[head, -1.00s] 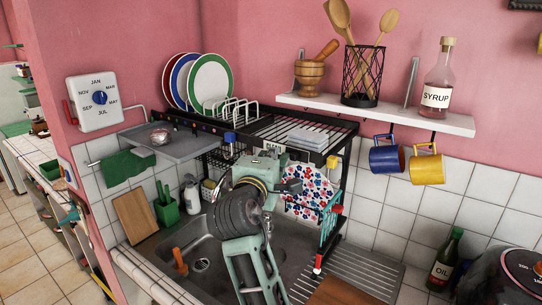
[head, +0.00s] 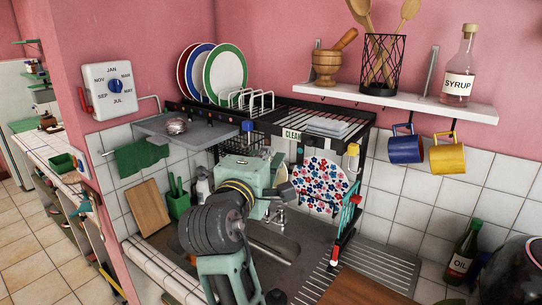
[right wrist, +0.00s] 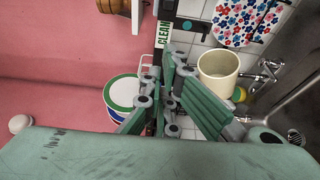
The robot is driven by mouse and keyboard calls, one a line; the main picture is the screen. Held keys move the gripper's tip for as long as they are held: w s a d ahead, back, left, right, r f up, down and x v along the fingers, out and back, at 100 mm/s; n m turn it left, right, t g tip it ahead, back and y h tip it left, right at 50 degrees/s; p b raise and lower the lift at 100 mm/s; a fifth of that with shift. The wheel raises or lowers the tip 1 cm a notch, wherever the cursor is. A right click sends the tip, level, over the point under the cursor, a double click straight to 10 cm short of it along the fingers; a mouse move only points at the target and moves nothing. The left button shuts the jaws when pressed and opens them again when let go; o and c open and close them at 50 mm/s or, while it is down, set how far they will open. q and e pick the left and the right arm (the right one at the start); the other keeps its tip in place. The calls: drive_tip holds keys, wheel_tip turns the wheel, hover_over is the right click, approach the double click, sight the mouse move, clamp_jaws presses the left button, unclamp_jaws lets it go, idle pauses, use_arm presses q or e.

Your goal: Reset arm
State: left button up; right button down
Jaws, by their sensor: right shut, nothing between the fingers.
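My right arm rises from the bottom of the head view, with dark ringed joints and a pale green wrist, over the sink (head: 272,240). My right gripper (head: 264,180) is in front of the dish rack, partly hidden by its own wrist. In the right wrist view its green-padded fingers (right wrist: 165,92) are shut with nothing between them. A cream cup (right wrist: 217,72) and the flowered plate (right wrist: 246,22) show beyond the fingers; contact cannot be told. My left gripper is not in view.
The dish rack (head: 292,114) holds striped-rim plates (head: 226,72) and the flowered plate (head: 318,188). A wall shelf (head: 400,101) carries a syrup bottle (head: 459,70), with blue (head: 404,149) and yellow (head: 447,158) mugs below. An oil bottle (head: 463,255) stands at right.

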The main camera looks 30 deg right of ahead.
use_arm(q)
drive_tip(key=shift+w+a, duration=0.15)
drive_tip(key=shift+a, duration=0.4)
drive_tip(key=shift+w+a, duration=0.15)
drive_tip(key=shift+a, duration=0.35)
